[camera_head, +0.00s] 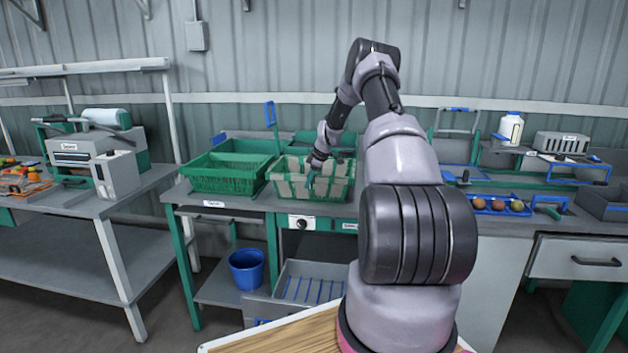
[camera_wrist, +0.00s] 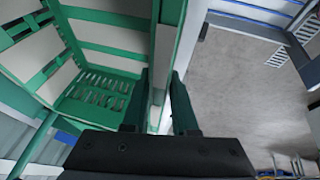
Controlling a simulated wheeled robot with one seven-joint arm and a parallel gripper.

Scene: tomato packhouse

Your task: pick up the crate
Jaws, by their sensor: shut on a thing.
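A green slatted crate with pale panels (camera_head: 283,188) is at the front of the middle bench (camera_head: 235,203). I cannot tell whether its base touches the bench top. My gripper (camera_head: 312,178) is at the crate, reaching from above. In the wrist view, my gripper (camera_wrist: 160,105) has one finger on each side of the crate's green wall (camera_wrist: 168,40) and is shut on it. The crate's slatted inside (camera_wrist: 100,92) shows to the left of the fingers and looks empty. My arm hides part of the scene to the right of the crate in the head view.
Another green crate (camera_head: 222,182) stands close on the left, with more green crates behind. A blue bucket (camera_head: 247,268) and a grey wire-lined drawer (camera_head: 310,284) are below. A blue tray of tomatoes (camera_head: 500,208) lies to the right. A grey machine (camera_head: 95,160) stands on the left table.

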